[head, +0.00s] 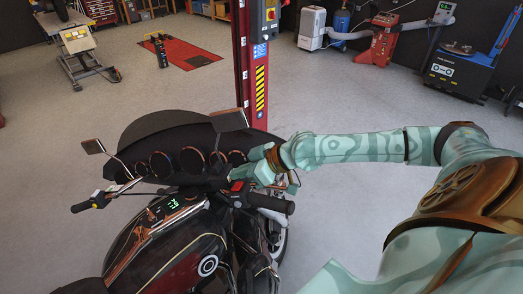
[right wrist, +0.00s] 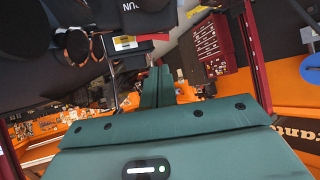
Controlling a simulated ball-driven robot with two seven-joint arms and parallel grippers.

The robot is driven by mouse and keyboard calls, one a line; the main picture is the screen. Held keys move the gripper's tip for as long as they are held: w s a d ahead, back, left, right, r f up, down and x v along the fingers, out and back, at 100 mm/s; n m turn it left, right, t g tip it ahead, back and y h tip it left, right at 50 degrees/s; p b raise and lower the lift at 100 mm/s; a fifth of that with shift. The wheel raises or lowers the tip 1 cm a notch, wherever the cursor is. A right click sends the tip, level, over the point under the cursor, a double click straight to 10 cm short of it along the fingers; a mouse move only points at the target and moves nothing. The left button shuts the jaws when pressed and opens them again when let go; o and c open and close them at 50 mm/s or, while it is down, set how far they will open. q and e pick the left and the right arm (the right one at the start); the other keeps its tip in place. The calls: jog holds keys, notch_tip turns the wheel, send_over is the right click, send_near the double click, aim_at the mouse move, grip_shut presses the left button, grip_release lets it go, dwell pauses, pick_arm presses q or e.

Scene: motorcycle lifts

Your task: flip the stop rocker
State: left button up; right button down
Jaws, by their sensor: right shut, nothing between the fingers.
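The stop rocker looks like the small red switch (head: 237,186) on the black housing of the motorcycle's right handlebar, beside the black grip (head: 272,203). My right gripper (head: 236,173) is shut and empty, just above and beside the red switch in the head view. I cannot tell whether it touches it. In the right wrist view the closed teal fingers (right wrist: 158,84) point toward a dark housing (right wrist: 128,50) with yellow and white labels and partly cut-off lettering above. Which way the rocker is tipped is too small to tell. My left gripper is not in view.
The motorcycle's fairing (head: 170,130) with round gauges stands behind the handlebar, and a mirror (head: 229,119) rises close to my right gripper. A red lift post (head: 250,70) stands beyond. The grey floor to the right is clear up to the machines at the back.

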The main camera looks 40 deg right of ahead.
jog(key=r+p, duration=0.2)
jog(key=shift+w+r, duration=0.3)
jog(key=shift+r, duration=0.05)
pick_arm(q)
jog(key=b, duration=0.2)
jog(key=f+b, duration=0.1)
jog(key=b, duration=0.1)
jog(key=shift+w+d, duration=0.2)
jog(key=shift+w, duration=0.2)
pick_arm(e)
jog(key=d+v, duration=0.1)
jog(key=v, duration=0.8)
jog(key=shift+f, duration=0.35)
jog(key=shift+d, duration=0.1)
